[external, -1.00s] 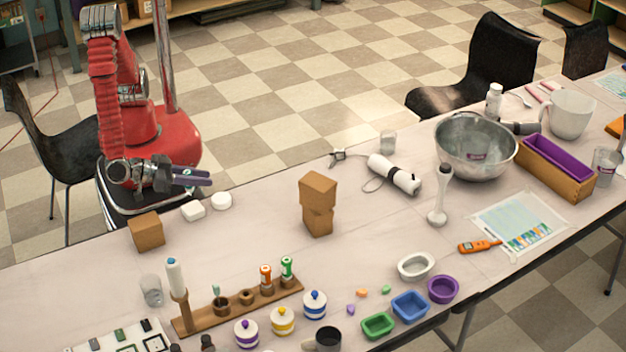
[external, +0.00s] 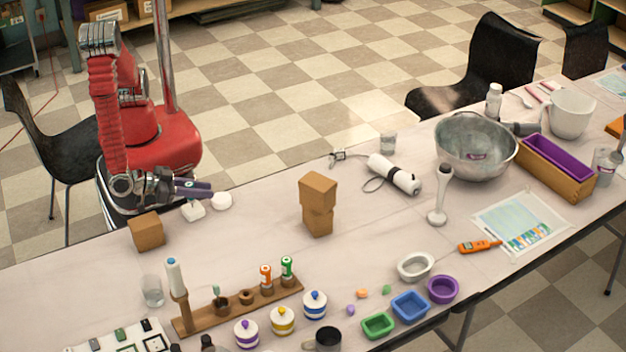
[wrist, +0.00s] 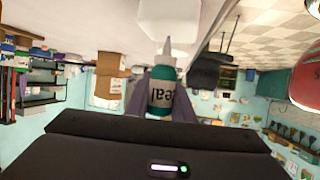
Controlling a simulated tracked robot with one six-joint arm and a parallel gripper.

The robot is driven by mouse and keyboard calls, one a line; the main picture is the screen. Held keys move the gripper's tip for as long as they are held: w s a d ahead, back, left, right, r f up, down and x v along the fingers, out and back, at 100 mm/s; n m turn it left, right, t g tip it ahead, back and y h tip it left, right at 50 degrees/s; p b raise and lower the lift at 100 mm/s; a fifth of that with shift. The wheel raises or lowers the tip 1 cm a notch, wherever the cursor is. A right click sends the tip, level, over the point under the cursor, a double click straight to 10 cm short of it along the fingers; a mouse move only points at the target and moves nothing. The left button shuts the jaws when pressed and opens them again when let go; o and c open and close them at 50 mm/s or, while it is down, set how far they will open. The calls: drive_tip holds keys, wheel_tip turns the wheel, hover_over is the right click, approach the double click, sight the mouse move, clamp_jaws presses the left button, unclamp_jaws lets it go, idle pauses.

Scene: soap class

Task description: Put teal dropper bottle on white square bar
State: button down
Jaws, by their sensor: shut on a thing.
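My gripper (external: 205,190) is shut on the teal dropper bottle (wrist: 161,92), which shows between its fingers in the wrist view. The bottle has a teal body, a label and a pale pointed nozzle. The wrist view is upside down, and the nozzle points toward the tabletop side. In the external view the fingers hide most of the bottle. The white square bar (external: 193,213) lies on the table just below my gripper; its pale block also shows in the wrist view (wrist: 190,18), beyond the nozzle tip. I cannot tell whether bottle and bar touch.
A white round bar (external: 222,200) lies right beside the square bar. A brown block (external: 146,232) stands to the left front, and two stacked brown blocks (external: 318,203) stand to the right. The tabletop between the round bar and the stack is clear.

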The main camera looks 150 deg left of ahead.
drive_tip(key=c, duration=1.5)
unclamp_jaws()
drive_tip(key=shift+f, duration=0.1)
drive_tip(key=shift+c, duration=0.2)
drive_tip(key=v, duration=1.2)
